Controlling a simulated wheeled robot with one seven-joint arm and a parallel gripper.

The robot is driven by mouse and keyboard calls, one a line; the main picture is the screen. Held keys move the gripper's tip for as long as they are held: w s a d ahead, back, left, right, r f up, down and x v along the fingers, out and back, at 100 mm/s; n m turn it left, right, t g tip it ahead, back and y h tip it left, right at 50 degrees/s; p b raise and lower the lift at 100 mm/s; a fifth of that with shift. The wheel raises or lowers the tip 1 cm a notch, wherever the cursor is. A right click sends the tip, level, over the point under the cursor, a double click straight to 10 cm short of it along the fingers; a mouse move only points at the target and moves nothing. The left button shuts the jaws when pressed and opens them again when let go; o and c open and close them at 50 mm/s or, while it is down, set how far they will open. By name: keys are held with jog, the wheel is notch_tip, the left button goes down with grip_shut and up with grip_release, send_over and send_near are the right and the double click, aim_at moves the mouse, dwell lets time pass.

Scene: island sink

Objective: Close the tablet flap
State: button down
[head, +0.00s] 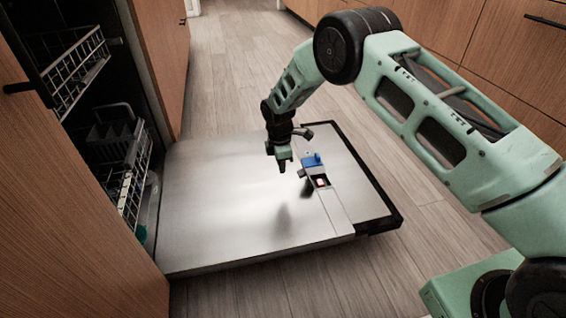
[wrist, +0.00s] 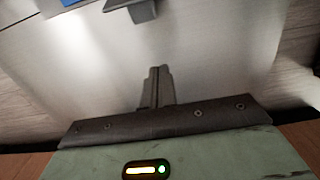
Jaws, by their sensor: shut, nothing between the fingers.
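The dishwasher door (head: 230,200) lies open and flat, its inner metal side up. The tablet dispenser is set in it near the outer edge. Its compartment (head: 321,183) is uncovered and shows something small, red and white inside. A small grey flap (head: 303,172) stands open at the compartment's left side, beside a blue part (head: 312,160). In the wrist view the grey flap (wrist: 143,11) is at the top edge, with the blue part at top left. My gripper (head: 282,169) is shut and empty, above the door and left of the flap, apart from it in the wrist view.
The dishwasher's racks (head: 128,165) are on the left, with a dark basket (head: 108,132) inside. Wooden cabinet fronts (head: 470,45) line the right side. The wooden floor (head: 240,70) beyond the door is clear.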

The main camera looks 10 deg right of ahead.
notch_tip(320, 180, down, 6)
jog(key=b, duration=0.3)
jog(key=shift+d+f, duration=0.15)
jog(key=shift+d+r+b, duration=0.35)
jog(key=shift+d, duration=0.25)
jog(key=shift+d+r+b, duration=0.3)
jog(key=shift+d, duration=0.25)
jog(key=shift+d+r+b, duration=0.35)
jog(key=shift+d+r, duration=0.05)
jog(key=shift+d, duration=0.25)
jog(key=shift+d+r, duration=0.1)
jog(key=shift+d+r+p, duration=0.1)
jog(key=shift+p, duration=0.2)
jog(key=shift+d+r+y+p, duration=0.1)
jog(key=shift+y+p, duration=0.25)
jog(key=shift+y, duration=0.05)
